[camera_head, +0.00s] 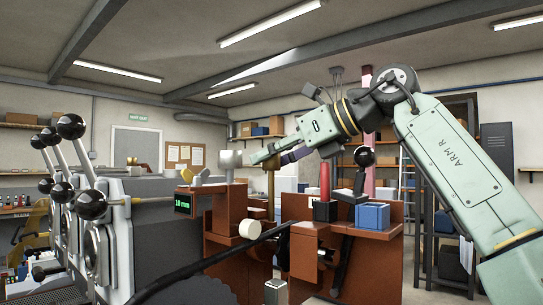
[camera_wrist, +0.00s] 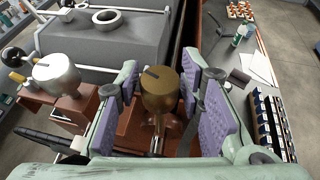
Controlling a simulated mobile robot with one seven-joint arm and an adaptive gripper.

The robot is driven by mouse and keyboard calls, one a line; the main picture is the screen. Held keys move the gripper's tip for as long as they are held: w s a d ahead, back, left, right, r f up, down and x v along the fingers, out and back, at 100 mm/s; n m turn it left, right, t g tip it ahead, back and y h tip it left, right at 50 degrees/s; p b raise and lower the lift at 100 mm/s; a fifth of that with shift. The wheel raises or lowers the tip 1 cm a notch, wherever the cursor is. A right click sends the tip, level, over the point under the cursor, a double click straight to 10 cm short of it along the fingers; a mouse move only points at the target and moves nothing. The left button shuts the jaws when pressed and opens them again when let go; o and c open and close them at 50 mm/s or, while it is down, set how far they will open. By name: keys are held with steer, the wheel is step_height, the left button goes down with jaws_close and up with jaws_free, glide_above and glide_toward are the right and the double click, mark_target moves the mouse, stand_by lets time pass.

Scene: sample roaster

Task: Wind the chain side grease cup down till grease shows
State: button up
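A brass grease cup (camera_wrist: 158,92) with a dark mark on its top stands upright on a thin stem in the wrist view. My gripper (camera_wrist: 159,76) is open, with purple-padded fingers on either side of this cup and a visible gap at the left. In the head view my gripper (camera_head: 262,156) reaches left over the rust-red machine, and its fingers largely hide the brass cup. A silver cup (camera_wrist: 57,74) stands to the left, outside the fingers; it also shows in the head view (camera_head: 230,160). I cannot tell from labels which cup is chain side.
A green-lit display (camera_head: 182,202) reads about 10 mm. Levers with black knobs (camera_head: 71,127) stand at the left. A red handle (camera_head: 324,180) and a blue box (camera_head: 372,215) are on the machine's right. A grey housing (camera_wrist: 105,45) lies beyond the cups. A rack of small items (camera_wrist: 268,120) is at right.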

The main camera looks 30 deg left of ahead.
jaws_close()
steer(key=shift+m+t, duration=0.3)
steer(key=shift+t, duration=0.1)
steer(key=shift+m+t, duration=0.6)
steer(key=shift+t, duration=0.1)
steer(key=m+t+h, duration=0.1)
steer(key=m+t, duration=0.3)
steer(key=shift+s+t, duration=0.1)
steer(key=shift+t, duration=0.3)
steer(key=shift+m+t+h, duration=1.9)
steer(key=shift+m+t, duration=0.2)
steer(key=shift+m, duration=0.3)
steer(key=shift+o, duration=2.1)
jaws_free()
